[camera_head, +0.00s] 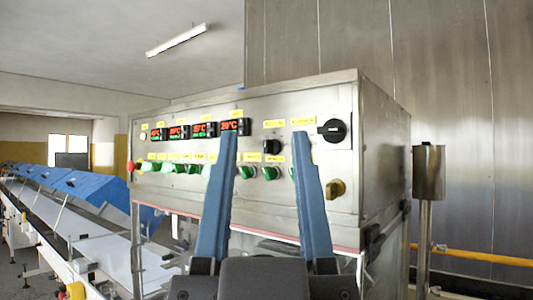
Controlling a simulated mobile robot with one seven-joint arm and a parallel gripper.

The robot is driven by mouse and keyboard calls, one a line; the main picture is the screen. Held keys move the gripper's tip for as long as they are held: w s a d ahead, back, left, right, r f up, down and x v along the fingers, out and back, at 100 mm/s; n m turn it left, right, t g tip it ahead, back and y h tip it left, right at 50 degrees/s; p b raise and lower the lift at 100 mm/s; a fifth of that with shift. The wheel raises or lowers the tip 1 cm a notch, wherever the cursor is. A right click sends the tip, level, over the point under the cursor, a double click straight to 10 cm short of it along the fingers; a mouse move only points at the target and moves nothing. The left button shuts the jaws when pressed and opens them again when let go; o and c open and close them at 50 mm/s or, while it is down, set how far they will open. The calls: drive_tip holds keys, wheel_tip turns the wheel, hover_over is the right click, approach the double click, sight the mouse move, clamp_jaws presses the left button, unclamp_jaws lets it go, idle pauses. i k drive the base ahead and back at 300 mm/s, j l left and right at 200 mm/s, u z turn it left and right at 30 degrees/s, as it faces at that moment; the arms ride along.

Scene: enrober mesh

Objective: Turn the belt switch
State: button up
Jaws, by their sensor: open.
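A steel control cabinet (386,140) stands ahead, its front panel carrying several switches. A row of green knobs runs along the lower panel; one green knob (246,173) and another (270,173) show between my fingers. A smaller black switch (271,147) sits above them. A large black rotary switch (333,130) is at the upper right, and a brass-coloured knob (336,189) is below it. The labels are too small to read, so I cannot tell which is the belt switch. My gripper (265,135) is open and empty before the panel. Its blue fingers hide parts of the knob row.
Red digital temperature displays (203,130) line the upper panel. A red button (131,166) is at its left end. A conveyor (85,226) with blue covers (86,186) runs off left. A steel post (427,200) and yellow pipe (490,256) stand right.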

sight(205, 172)
drive_tip(key=i+j, duration=0.7)
drive_tip(key=j, duration=0.15)
